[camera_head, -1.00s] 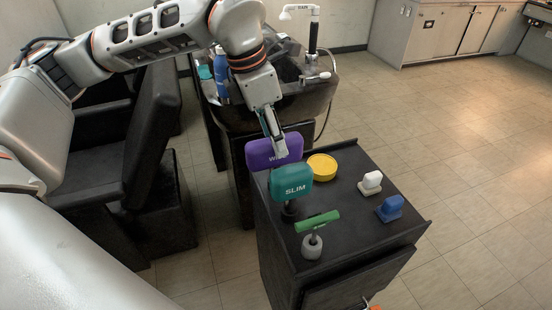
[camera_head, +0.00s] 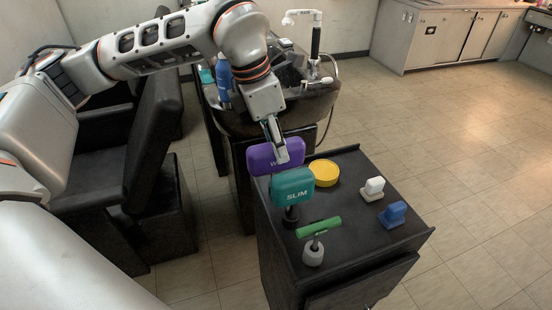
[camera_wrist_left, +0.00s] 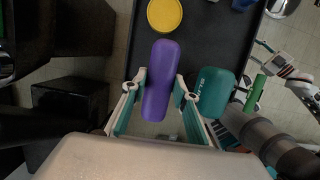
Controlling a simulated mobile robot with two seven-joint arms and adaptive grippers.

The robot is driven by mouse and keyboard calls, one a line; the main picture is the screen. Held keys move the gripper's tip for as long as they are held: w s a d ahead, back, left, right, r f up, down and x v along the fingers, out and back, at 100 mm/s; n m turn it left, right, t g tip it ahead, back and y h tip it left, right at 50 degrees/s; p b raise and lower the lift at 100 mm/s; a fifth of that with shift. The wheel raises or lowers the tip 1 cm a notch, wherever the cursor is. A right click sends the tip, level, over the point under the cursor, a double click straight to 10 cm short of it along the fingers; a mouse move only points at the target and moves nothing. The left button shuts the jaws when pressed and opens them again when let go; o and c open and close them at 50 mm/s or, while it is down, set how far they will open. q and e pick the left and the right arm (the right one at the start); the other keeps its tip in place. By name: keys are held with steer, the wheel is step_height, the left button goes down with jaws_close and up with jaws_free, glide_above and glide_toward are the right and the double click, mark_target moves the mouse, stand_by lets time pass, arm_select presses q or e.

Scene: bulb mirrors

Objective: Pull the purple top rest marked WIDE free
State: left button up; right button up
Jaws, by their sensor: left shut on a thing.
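The purple top rest (camera_head: 262,157) is a rounded pad with white letters, partly covered by my gripper, so only the first letter or so reads. My left gripper (camera_head: 279,150) is shut on it from above. In the left wrist view the purple rest (camera_wrist_left: 160,75) lies between the two fingers of my left gripper (camera_wrist_left: 160,96). The teal rest marked SLIM (camera_head: 293,186) stands close in front of it on a dark post, and in the left wrist view (camera_wrist_left: 213,92) it is just right of the fingers. What is under the purple rest is hidden.
The black cart top (camera_head: 345,230) also carries a yellow round dish (camera_head: 324,172), a white piece (camera_head: 373,188), a blue piece (camera_head: 394,213) and a green bar (camera_head: 318,227) on a grey base. A black chair (camera_head: 150,140) and a wash basin (camera_head: 300,105) stand behind. The cart's middle is clear.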

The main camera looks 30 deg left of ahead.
arm_select(q)
steer(key=shift+r, duration=0.25)
stand_by(0.3)
steer(key=shift+p+v, duration=0.75)
steer(key=shift+v, duration=0.15)
steer(key=shift+w+d+r+p, duration=0.1)
steer(key=shift+w+r+p, duration=0.1)
steer(key=shift+r+p, duration=0.75)
steer(key=shift+r, duration=0.35)
steer(key=shift+w+d+p+v, duration=0.15)
steer(key=shift+p+v, duration=0.55)
steer(key=shift+v, duration=0.15)
steer(key=shift+w+d+p+v, duration=0.1)
steer(key=shift+w+p+v, duration=0.05)
steer(key=shift+p+v, duration=0.65)
steer(key=shift+w+p+v, duration=0.2)
steer(key=shift+p+v, duration=0.45)
steer(key=shift+v, duration=0.55)
steer(key=shift+d, duration=0.25)
steer(key=shift+d, duration=0.1)
